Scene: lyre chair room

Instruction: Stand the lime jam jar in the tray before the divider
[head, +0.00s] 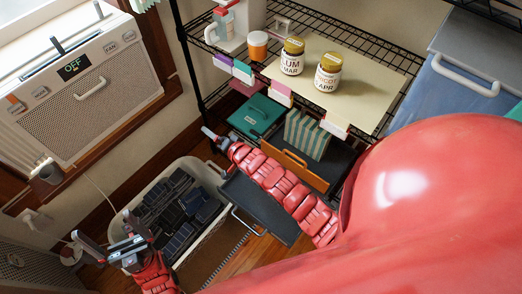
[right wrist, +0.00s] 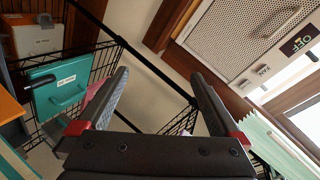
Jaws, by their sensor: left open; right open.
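No jar with a readable lime label shows. Two gold-lidded jars stand on the cream board (head: 375,85) of the wire shelf: a plum jar (head: 292,60) and an apricot jar (head: 328,76). A dark tray (head: 262,208) with a handle sits low, partly behind my right arm. An orange upright panel (head: 295,170) stands by it; I cannot tell whether it is the divider.
A white bin (head: 225,218) of dark packets stands on the floor. A teal box (head: 256,115) and a striped holder (head: 307,135) are on the lower shelf. An orange, white-topped container (head: 257,46) stands by the jars.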

